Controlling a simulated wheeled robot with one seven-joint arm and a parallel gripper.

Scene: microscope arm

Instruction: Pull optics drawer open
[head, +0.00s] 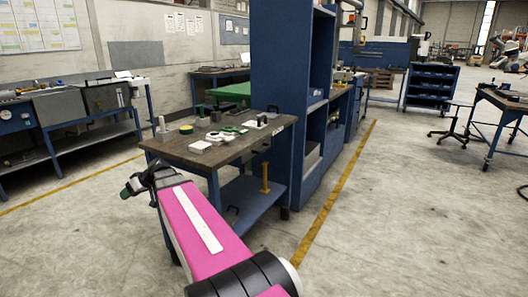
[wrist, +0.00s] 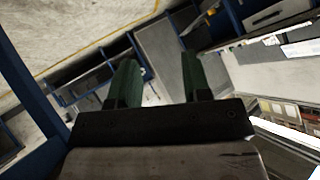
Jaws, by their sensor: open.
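My gripper (head: 132,187) is at the left end of my pink arm in the head view, in front of and left of a small workbench (head: 225,155). In the wrist view its two green fingers (wrist: 157,75) stand apart with nothing between them. I cannot pick out an optics drawer for certain in either view. Small white, grey and green items (head: 228,133) lie on the bench top, too small to name surely. My arm hides part of the bench's lower front.
A tall blue cabinet (head: 278,60) stands right behind the bench. Another bench with grey equipment (head: 55,105) is along the left wall.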

